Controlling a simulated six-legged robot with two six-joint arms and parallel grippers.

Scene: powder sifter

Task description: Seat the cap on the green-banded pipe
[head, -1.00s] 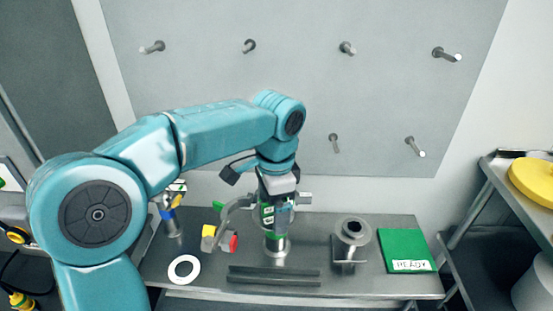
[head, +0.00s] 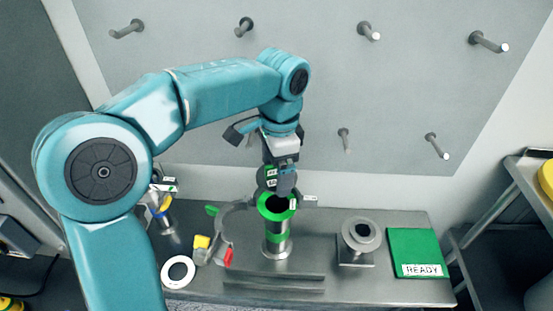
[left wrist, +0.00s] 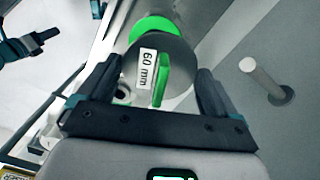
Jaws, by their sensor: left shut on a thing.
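The green-banded pipe (head: 276,245) stands upright on the bench, with a green rim and a dark open mouth at its top. My left gripper (head: 284,184) is above and slightly behind that mouth, pointing down. It is shut on the cap (head: 267,179), a dark grey piece with white labels. In the left wrist view the cap (left wrist: 182,62) sits between both fingers and shows a "60 mm" label and a green tab. A green part (left wrist: 152,26) shows beyond it. The cap appears apart from the pipe; the exact gap is unclear.
An open grey clamp (head: 222,232) with green, yellow and red parts is beside the pipe. A white ring (head: 178,272), dark bars (head: 275,282), a grey flanged fitting (head: 360,236) and a green READY pad (head: 415,250) are on the bench. Pegs stick out of the wall panel behind.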

